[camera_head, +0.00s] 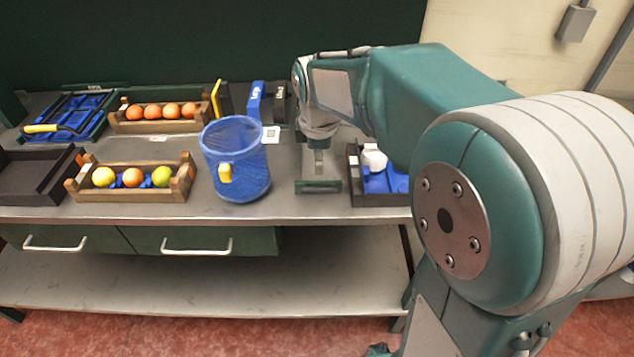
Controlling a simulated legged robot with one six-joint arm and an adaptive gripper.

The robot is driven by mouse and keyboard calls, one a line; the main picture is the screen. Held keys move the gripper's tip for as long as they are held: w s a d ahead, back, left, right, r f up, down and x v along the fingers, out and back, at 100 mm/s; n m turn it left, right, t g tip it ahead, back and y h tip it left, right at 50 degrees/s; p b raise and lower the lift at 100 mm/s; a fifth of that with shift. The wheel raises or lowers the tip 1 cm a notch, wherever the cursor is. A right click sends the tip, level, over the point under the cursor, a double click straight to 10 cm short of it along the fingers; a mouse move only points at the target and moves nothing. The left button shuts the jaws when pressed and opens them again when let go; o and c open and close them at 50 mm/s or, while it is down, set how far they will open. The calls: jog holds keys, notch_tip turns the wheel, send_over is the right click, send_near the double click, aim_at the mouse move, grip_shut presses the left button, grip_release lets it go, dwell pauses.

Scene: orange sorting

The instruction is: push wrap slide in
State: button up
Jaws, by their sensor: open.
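A narrow grey and dark green slide unit (320,187) lies on the bench right of centre, its front end near the bench's front edge. I take it for the wrap slide. My gripper (319,143) points down over its back part, at the end of my arm. The fingers are small and partly merge with the grey unit, so I cannot tell whether they touch it. I see nothing held in the gripper, which is open. The back of the unit is hidden behind my wrist.
A blue mesh basket (237,175) with a yellow tag stands left of the slide. A black and blue tray (356,187) with a white item (374,159) stands right. Wooden crates of fruit (90,190) and dark trays (25,178) fill the left. My arm covers the right.

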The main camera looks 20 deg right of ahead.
aim_at(318, 188)
jog(key=f, duration=0.3)
jog(key=w+f, duration=0.1)
jog(key=f, duration=0.6)
jog(key=shift+w+d+f, duration=0.15)
jog(key=shift+w+d, duration=0.1)
jog(key=shift+w, duration=0.15)
jog(key=shift+c, duration=0.4)
grip_shut()
